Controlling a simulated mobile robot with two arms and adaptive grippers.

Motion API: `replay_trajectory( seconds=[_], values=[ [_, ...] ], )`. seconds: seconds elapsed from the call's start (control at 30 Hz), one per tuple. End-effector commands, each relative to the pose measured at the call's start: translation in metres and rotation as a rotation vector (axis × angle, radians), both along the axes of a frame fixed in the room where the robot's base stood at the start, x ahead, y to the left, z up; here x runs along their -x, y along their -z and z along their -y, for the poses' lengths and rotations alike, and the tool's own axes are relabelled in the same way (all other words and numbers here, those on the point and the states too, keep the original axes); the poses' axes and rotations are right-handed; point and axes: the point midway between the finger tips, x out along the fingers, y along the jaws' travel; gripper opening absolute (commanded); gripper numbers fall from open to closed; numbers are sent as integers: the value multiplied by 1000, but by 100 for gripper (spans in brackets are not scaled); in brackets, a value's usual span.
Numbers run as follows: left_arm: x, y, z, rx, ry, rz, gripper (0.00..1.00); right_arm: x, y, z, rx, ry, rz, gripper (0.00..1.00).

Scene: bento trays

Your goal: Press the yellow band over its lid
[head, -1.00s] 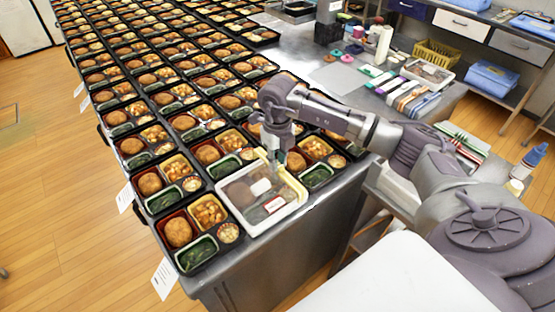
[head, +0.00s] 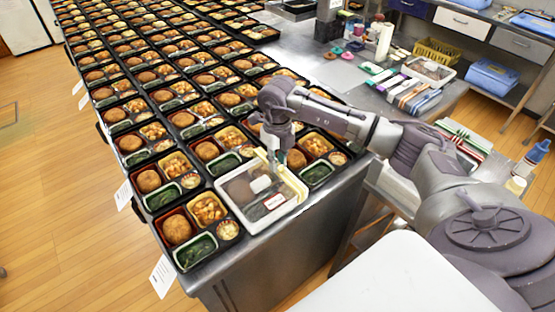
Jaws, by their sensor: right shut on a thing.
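A bento tray with a clear lid and a pale rim (head: 254,231) sits at the front corner of the rows. Food and a white and red label show through the lid. The yellow band (head: 294,184) lies as a pale strip along the lid's right side. My right gripper (head: 274,171) points down over the upper right part of this lid, shut at the band. Its fingertips are small and partly hidden, so the exact contact is hard to see. My left gripper is not in view.
Open bento trays (head: 181,259) fill the metal table to the left and behind. One tray (head: 318,173) stands close to the right of the lidded one. The table's front edge is just below.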

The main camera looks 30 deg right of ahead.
Motion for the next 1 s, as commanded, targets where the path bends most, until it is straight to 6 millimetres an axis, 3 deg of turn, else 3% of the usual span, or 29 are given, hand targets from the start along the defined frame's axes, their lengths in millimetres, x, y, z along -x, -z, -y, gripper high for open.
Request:
replay_trajectory(
  seconds=[0.53,1.0],
  values=[
    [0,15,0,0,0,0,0,0,18,0,0,0,0,0],
    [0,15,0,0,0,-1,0,0,19,0,0,0,0,0]
  ],
)
